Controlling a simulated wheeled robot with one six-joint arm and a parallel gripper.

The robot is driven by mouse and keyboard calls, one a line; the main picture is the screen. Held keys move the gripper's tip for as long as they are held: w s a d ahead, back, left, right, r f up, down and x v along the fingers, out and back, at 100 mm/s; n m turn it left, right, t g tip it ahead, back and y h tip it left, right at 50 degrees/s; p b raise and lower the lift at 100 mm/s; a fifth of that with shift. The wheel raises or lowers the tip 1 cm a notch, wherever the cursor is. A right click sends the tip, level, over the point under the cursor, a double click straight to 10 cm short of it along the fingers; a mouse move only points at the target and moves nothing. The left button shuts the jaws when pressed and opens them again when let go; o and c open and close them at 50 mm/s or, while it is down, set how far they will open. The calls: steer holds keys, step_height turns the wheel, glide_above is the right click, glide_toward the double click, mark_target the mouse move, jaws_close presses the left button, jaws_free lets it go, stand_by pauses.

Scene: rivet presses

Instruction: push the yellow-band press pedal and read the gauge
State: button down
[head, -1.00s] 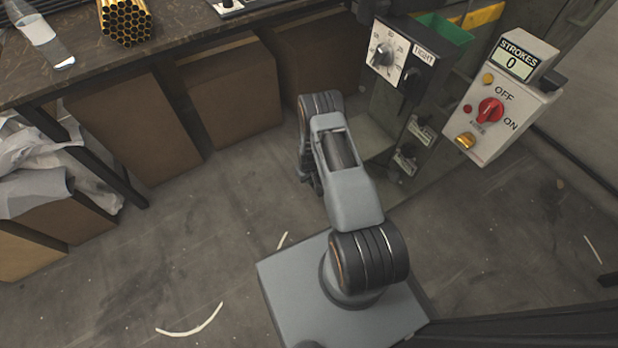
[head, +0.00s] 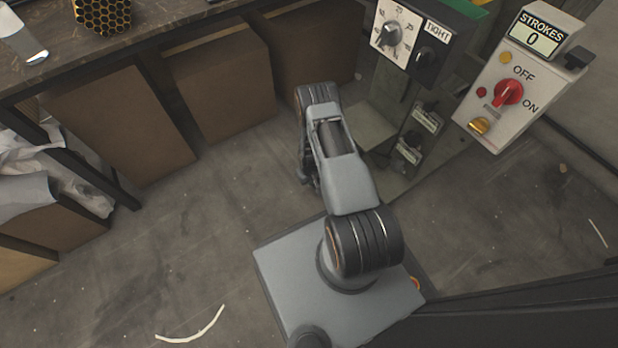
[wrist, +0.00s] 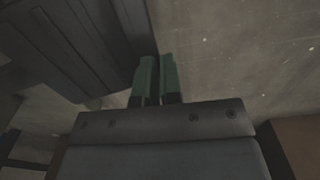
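A press column stands at the upper right of the head view. It carries a dark control box (head: 428,42) with a white-faced dial (head: 393,36) and a label reading TIGHT. Beside it is a white box (head: 520,90) with a red OFF/ON knob (head: 508,92) and a STROKES counter (head: 537,32) reading 0. I can make out no pedal and no pressure gauge. My gripper (wrist: 157,80) has its green fingers together, empty, over the floor; the head view does not show it.
A dark workbench (head: 120,60) runs along the upper left, with brown boxes (head: 222,85) under it and a bundle of hexagonal tubes (head: 102,14) on top. White crumpled sheets (head: 40,165) lie at the left. The floor (head: 190,250) in the middle left is clear.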

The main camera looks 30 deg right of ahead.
steer(key=shift+a+f, duration=0.35)
steer(key=shift+f, duration=0.2)
steer(key=shift+w, duration=0.1)
step_height(320, 180, up, 15)
steer(key=a+p, duration=0.2)
steer(key=p, duration=0.6)
steer(key=shift+s+a+p, duration=0.3)
steer(key=shift+p, duration=0.1)
